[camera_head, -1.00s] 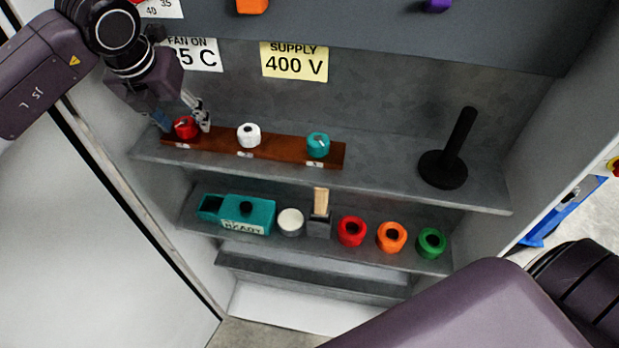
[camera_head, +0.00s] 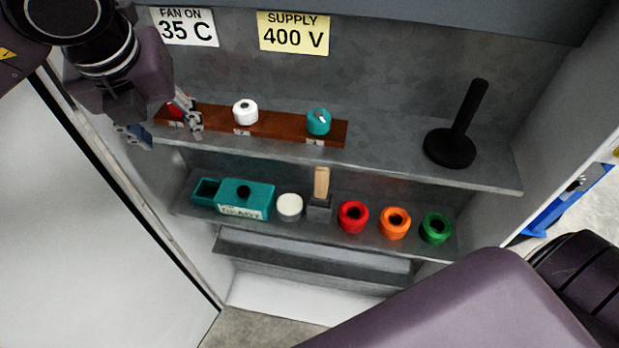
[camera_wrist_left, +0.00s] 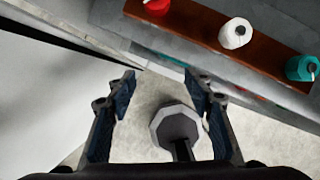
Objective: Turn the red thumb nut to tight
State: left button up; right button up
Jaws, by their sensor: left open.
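The red thumb nut (camera_head: 176,110) sits at the left end of a brown wooden strip (camera_head: 278,127) on the upper shelf. My gripper partly hides it in the head view. In the left wrist view the red nut (camera_wrist_left: 157,6) shows at the top edge, with a pale pointer mark on it. A white nut (camera_head: 245,112) and a teal nut (camera_head: 318,121) stand along the same strip. My left gripper (camera_head: 160,124) is open and empty, in front of the red nut and apart from it. In the wrist view its fingers (camera_wrist_left: 162,95) have only floor and a grey object between them.
A black upright post (camera_head: 461,130) stands at the right of the upper shelf (camera_head: 390,160). The lower shelf holds a teal box (camera_head: 250,197), a white round pot (camera_head: 289,207), a wooden-handled brush (camera_head: 321,190) and red, orange and green rings (camera_head: 395,222). A white door panel (camera_head: 90,220) is at left.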

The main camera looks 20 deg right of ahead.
pick_arm(q)
jog(key=s+d+m+g+h, duration=0.4)
jog(key=s+d+g+h, duration=0.3)
jog(key=s+d, duration=0.8)
jog(key=shift+d+h, duration=0.5)
jog(key=shift+h, duration=0.5)
pick_arm(e)
jog(key=shift+f, duration=0.25)
pick_arm(q)
jog(key=shift+s+f, duration=0.1)
jog(key=shift+f, duration=0.05)
